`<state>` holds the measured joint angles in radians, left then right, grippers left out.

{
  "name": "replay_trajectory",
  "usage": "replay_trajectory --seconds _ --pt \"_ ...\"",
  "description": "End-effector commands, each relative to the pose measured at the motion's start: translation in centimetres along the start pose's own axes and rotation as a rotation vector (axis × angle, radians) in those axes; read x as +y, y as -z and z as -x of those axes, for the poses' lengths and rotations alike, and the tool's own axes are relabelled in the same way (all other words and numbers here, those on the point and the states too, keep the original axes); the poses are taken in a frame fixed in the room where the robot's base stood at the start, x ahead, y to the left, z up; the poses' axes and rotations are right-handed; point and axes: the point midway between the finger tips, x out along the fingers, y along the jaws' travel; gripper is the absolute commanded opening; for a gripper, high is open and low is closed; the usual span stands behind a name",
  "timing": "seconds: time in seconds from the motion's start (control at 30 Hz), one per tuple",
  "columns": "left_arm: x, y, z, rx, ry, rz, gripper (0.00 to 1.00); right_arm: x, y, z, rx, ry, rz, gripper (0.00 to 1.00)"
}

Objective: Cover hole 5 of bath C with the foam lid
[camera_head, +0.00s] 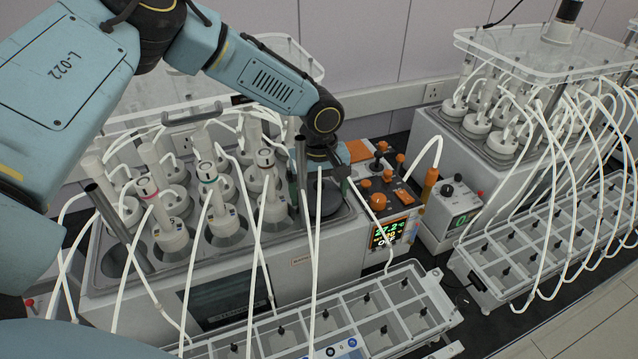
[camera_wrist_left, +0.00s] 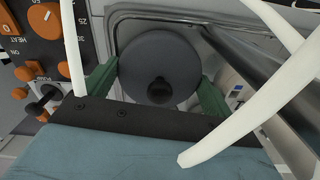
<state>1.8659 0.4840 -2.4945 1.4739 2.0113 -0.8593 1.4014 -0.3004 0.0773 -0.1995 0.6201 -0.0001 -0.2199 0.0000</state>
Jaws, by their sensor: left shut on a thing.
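My left gripper (camera_head: 318,184) reaches down over the right end of the near bath (camera_head: 325,245), beside its control panel. In the wrist view its two green fingers (camera_wrist_left: 156,84) are shut on the foam lid (camera_wrist_left: 150,55), a dark grey disc with a black knob, one finger at either side. The lid also shows in the head view as a dark disc (camera_head: 328,203) below the gripper, partly hidden by it and by a tube. Whether it rests on the hole's rim or hangs just above cannot be told. No bath letter or hole number is readable there. My right gripper is out of view.
Several capped bottles (camera_head: 172,232) stand in the bath left of the gripper. White tubes (camera_head: 308,255) cross in front of the lid. The orange-knobbed control panel (camera_head: 385,195) is close on the right. A divided tray (camera_head: 375,305) stands in front, and another bath (camera_head: 455,170) at right.

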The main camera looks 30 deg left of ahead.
Motion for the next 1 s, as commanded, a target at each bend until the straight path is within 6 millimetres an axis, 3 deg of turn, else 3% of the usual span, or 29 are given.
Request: replay_trajectory --seconds 0.43,0.47,0.53,0.83,1.0 --pt "0.0 0.0 -0.4 0.001 -0.001 0.001 0.66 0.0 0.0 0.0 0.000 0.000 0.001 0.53" --pt "0.0 0.0 -0.4 0.001 -0.001 0.001 0.91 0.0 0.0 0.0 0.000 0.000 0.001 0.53" --pt "0.0 0.0 -0.4 0.001 -0.001 0.001 1.00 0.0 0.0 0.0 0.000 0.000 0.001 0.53" --pt "0.0 0.1 0.0 0.001 -0.002 0.002 1.00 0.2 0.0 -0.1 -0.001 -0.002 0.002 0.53" --pt "0.1 0.1 2.3 0.002 -0.006 0.003 1.00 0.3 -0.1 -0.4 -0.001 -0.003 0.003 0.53"
